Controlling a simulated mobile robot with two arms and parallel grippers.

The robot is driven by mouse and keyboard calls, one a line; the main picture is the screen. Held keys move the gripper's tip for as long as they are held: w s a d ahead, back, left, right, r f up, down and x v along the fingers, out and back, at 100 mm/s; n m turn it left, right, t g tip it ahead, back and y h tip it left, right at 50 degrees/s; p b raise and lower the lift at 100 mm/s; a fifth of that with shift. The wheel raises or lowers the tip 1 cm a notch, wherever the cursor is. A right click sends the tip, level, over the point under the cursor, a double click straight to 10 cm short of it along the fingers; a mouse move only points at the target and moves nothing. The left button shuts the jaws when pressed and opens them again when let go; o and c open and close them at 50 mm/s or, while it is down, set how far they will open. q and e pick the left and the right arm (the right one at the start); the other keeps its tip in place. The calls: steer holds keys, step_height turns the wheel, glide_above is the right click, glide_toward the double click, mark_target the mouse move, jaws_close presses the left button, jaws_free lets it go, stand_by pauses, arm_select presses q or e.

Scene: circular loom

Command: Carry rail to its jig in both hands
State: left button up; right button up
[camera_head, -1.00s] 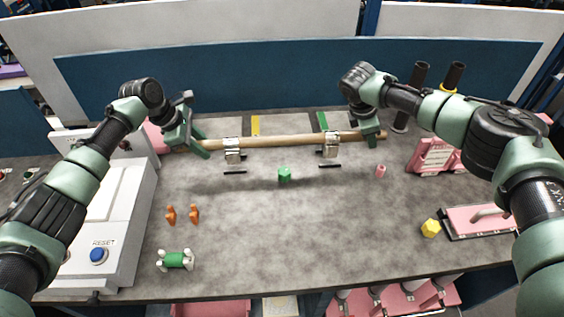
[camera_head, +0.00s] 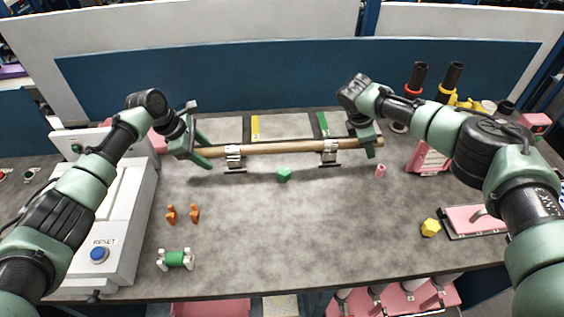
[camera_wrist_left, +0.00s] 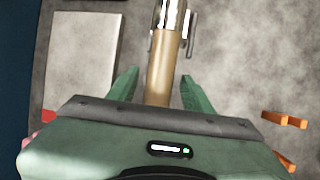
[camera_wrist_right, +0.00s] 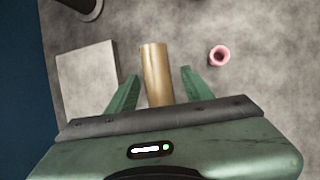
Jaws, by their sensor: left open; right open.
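The rail is a pale wooden rod (camera_head: 285,147) with two shiny metal brackets (camera_head: 233,156) (camera_head: 329,152). It lies level, left to right, across the back half of the table. The brackets' lower ends are at dark bars on the table, which I take for the jig; whether they are fully seated I cannot tell. My left gripper (camera_head: 203,154) is open around the rail's left end; the left wrist view shows the rod (camera_wrist_left: 163,70) between parted fingers. My right gripper (camera_head: 371,147) is open around the right end (camera_wrist_right: 155,72), with gaps beside the rod.
A green block (camera_head: 284,174) lies just in front of the rail, and a pink ring (camera_head: 380,171) near its right end. Orange pieces (camera_head: 171,214), a green spool (camera_head: 176,259) and a yellow block (camera_head: 430,228) lie nearer. A reset-button box (camera_head: 110,220) stands left. The table's middle front is clear.

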steer(key=shift+r, duration=0.1)
arm_select(q)
steer(key=v, duration=1.2)
arm_select(e)
steer(key=v, duration=1.1)
steer(key=shift+a+r, duration=0.15)
steer(key=shift+r, duration=0.25)
arm_select(q)
steer(key=shift+w+r, duration=0.1)
